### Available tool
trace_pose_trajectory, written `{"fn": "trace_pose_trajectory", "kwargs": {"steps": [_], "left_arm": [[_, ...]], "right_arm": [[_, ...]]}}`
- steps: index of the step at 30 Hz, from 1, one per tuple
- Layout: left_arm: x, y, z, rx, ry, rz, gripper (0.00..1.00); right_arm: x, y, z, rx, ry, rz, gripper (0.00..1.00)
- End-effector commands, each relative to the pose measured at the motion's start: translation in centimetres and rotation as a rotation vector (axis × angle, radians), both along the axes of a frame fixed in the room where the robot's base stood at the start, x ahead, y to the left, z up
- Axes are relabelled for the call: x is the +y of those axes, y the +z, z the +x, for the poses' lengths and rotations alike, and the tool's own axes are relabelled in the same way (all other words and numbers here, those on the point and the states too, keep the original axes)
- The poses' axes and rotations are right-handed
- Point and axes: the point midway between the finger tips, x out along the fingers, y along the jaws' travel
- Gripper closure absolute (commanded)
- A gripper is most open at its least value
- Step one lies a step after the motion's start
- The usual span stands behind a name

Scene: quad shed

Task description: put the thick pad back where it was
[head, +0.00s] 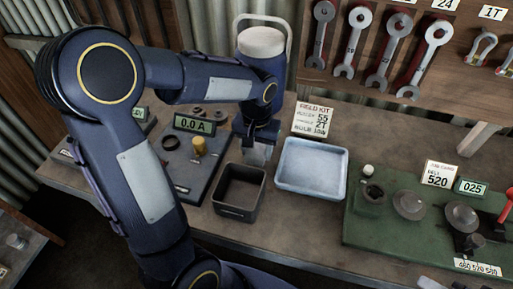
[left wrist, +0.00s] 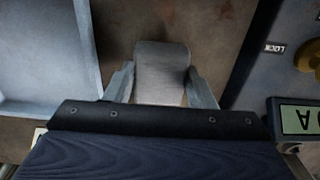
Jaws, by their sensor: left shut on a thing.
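My left gripper (head: 257,153) points down over the bench, between the black open bin and the pale blue tray. It is shut on a light grey, thick-looking piece, which I take to be the thick pad (left wrist: 162,68); it sits between the two fingers in the left wrist view. In the head view the fingers hide most of it, and I cannot tell whether it touches the bench. The black bin (head: 233,211) stands just left of and in front of the gripper. The blue tray (head: 311,190) lies just to its right and looks empty. My right gripper is not in view.
A dark instrument board with a 0.0 A display (head: 194,124) and a brass knob (head: 199,146) stands left of the bin. A FIELD KIT card (head: 313,120) stands behind the tray. A green board (head: 394,232) with several metal parts fills the right.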

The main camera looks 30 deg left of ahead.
Motion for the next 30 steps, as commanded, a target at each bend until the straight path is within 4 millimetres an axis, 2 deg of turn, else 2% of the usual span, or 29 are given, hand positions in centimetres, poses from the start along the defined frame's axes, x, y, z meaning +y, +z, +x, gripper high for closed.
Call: {"fn": "trace_pose_trajectory", "kwargs": {"steps": [4, 5, 9, 17, 21, 25, 30], "left_arm": [[0.0, -0.4, 0.0, 0.0, 0.0, 0.0, 0.69], [0.0, -0.3, 0.0, 0.0, 0.0, 0.0, 0.48], [0.0, -0.3, 0.0, 0.0, 0.0, 0.0, 0.3], [0.0, -0.2, 0.0, 0.0, 0.0, 0.0, 0.29], [0.0, 0.6, 0.1, -0.004, 0.001, 0.0, 0.29], [0.0, 2.8, 0.1, -0.006, 0.001, -0.001, 0.29], [0.0, 6.6, 0.1, -0.007, 0.001, 0.0, 0.29]], "right_arm": [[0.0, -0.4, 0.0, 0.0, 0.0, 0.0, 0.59], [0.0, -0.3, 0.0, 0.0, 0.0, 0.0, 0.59], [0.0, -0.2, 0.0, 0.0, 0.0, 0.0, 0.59], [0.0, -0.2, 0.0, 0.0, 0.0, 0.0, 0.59], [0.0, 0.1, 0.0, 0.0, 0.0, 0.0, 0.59], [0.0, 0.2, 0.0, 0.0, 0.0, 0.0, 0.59], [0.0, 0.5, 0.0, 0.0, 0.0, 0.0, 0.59]]}}
